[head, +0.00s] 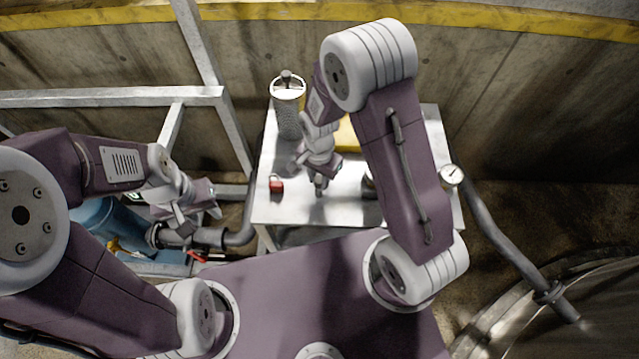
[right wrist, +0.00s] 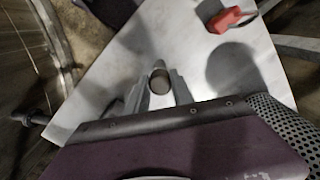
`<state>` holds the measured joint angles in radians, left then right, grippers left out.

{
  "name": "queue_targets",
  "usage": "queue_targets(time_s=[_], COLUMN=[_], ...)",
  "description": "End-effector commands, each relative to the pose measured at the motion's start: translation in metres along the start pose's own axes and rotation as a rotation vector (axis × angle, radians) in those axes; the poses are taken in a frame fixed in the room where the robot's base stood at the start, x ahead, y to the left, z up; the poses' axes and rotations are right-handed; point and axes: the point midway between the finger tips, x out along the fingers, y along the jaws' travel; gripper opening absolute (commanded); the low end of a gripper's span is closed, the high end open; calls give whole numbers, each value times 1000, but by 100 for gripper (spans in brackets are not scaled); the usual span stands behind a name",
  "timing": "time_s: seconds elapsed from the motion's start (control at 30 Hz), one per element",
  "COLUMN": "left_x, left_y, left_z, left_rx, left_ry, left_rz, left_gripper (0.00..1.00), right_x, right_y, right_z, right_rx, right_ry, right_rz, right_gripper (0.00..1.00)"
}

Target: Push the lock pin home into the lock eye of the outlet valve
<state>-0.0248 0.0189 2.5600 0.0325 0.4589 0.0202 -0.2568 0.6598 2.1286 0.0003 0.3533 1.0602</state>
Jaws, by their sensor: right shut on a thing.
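My right gripper (head: 319,182) is over the steel table and shut on a small grey round-ended pin (right wrist: 159,82). It looks like the lock pin, and the fingers hide most of it. In the right wrist view the fingers (right wrist: 160,95) flank it above the tabletop. I cannot tell if it touches the table. My left gripper (head: 199,211) is open and appears empty, above the grey pipework (head: 205,237) of what looks like the outlet valve. A red handle (head: 205,256) shows below it. The lock eye cannot be made out.
The steel table (head: 285,210) holds a red padlock-like piece (head: 276,184), a perforated canister (head: 287,110) and a yellow item (head: 347,135) partly behind my right arm. A blue tank (head: 100,220) stands at left. A metal frame (head: 110,97) and a gauge pipe (head: 500,245) flank the table.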

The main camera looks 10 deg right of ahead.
Motion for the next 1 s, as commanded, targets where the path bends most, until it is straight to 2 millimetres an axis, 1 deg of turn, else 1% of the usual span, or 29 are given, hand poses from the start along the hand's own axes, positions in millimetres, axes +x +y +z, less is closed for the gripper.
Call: queue_targets(time_s=[0.2,1.0], left_x=[-16,-68], left_y=[0,1], left_z=[-2,-7], left_rx=[0,0], left_ry=[0,0], left_rz=[0,0], left_gripper=[36,36], right_x=[-18,-75], right_y=[0,0], right_z=[0,0], right_rx=[0,0], right_ry=[0,0], right_rz=[0,0], right_gripper=[0,0])
